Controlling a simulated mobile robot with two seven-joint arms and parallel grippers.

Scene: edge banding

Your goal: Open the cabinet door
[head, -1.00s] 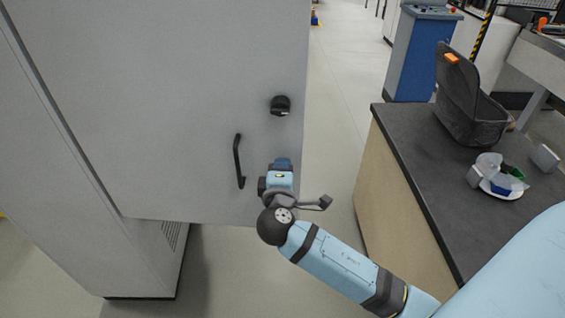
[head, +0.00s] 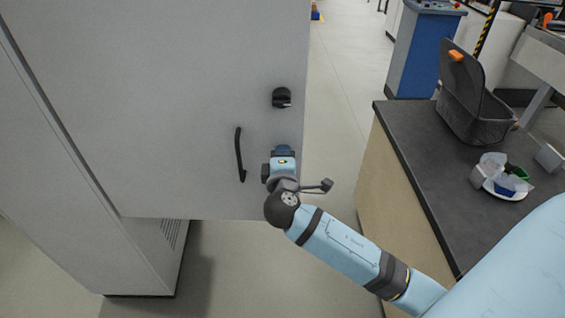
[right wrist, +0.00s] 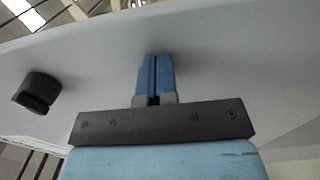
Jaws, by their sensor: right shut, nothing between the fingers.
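The grey cabinet door (head: 170,120) stands swung out from the cabinet body (head: 150,260), its bottom edge reaching right past the body. It carries a black bar handle (head: 239,155) and a black knob (head: 282,97) above and to the right. My right gripper (head: 283,150) is shut and empty, right of the handle and below the knob, close to the door's free edge. In the right wrist view its blue fingers (right wrist: 155,75) are together, pointing at the door face (right wrist: 220,60); I cannot tell whether they touch it. The knob (right wrist: 37,92) shows at left there. My left gripper is not in view.
A dark-topped counter (head: 420,170) stands at right, with a dark basket (head: 475,115) and a plate of small items (head: 503,187). A blue cabinet (head: 422,55) stands behind it. The floor (head: 335,110) between door and counter is clear.

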